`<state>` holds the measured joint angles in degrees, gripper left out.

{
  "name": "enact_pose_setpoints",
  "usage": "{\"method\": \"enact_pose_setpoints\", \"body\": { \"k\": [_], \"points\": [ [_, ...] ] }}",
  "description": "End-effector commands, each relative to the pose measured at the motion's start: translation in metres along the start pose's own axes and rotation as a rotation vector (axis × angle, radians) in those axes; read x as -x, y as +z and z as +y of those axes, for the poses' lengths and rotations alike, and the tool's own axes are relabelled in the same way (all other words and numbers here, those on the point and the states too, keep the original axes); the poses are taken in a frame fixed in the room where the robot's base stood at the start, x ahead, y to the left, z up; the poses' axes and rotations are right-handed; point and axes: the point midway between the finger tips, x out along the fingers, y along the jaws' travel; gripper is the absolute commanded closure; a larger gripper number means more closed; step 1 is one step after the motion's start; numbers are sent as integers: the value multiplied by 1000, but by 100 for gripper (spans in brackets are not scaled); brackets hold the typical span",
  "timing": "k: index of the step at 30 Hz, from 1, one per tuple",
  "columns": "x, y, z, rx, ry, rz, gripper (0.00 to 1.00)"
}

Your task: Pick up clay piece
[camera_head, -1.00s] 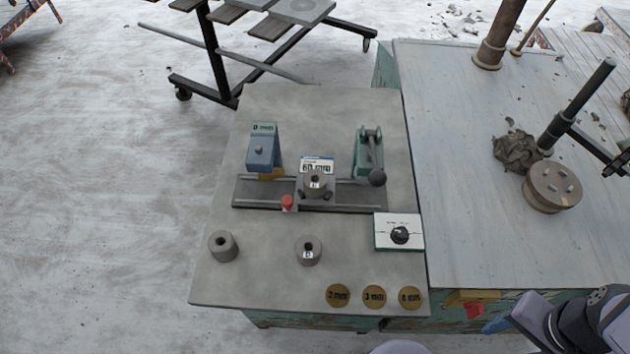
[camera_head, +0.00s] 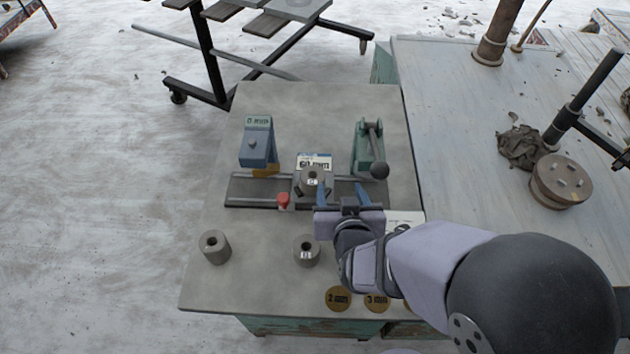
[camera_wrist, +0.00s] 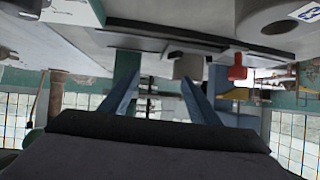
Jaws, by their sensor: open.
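Three grey clay cylinders with a hole in the top show in the head view. One plain clay piece (camera_head: 214,248) stands upright at the front left of the table. A labelled clay piece (camera_head: 306,251) stands at the front middle. A third clay piece (camera_head: 311,181) sits in the middle of the rail fixture (camera_head: 250,190). My gripper (camera_head: 342,190) is open and empty, its blue fingers pointing toward the fixture, just right of the third piece. In the wrist view my gripper (camera_wrist: 160,82) has a gap between its fingers. A labelled clay piece (camera_wrist: 275,14) is cut off at the top right.
A blue block (camera_head: 257,147) and a green lever press (camera_head: 369,148) stand at the fixture's two ends. A red knob (camera_head: 283,200) is at its front. Brass discs (camera_head: 338,298) lie along the front edge. My arm partly hides the white dial box (camera_head: 405,217).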

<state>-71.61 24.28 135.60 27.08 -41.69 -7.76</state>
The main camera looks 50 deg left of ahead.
Motion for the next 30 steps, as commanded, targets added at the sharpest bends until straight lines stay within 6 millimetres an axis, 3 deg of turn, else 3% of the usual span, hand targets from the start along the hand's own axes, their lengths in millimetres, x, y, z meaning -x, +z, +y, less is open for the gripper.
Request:
{"method": "enact_pose_setpoints", "body": {
  "k": [1, 3, 9, 16, 30],
  "points": [
    [-1, 2, -19, 20, -22, 31, 44],
    [-1, 1, -34, 35, -31, 66, 44],
    [0, 2, -54, 53, -26, 119, 44],
    [-2, 0, -57, 57, -23, 129, 44],
    [-23, -2, -57, 56, -23, 127, 44]
  ]
}}
